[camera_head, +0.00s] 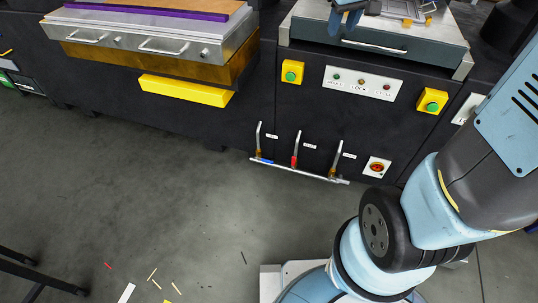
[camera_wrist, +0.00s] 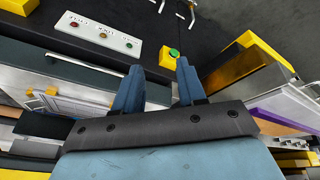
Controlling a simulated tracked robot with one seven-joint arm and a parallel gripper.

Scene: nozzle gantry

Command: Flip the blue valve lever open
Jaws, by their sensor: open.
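The blue valve lever (camera_head: 259,136) is the leftmost of three on the low front of the black machine in the head view. My gripper (camera_head: 346,18) is at the top edge of the head view, partly cut off, above the drawer and well up and right of the lever. In the wrist view my gripper (camera_wrist: 157,84) has its two blue fingers apart with nothing between them. Parts of the levers show at that view's top edge, their colours unclear.
A red knob (camera_head: 377,167), green buttons (camera_head: 292,71) and a light panel (camera_head: 361,84) are nearby. A yellow block (camera_head: 186,91) juts out upper left. Floor before the levers is mostly clear.

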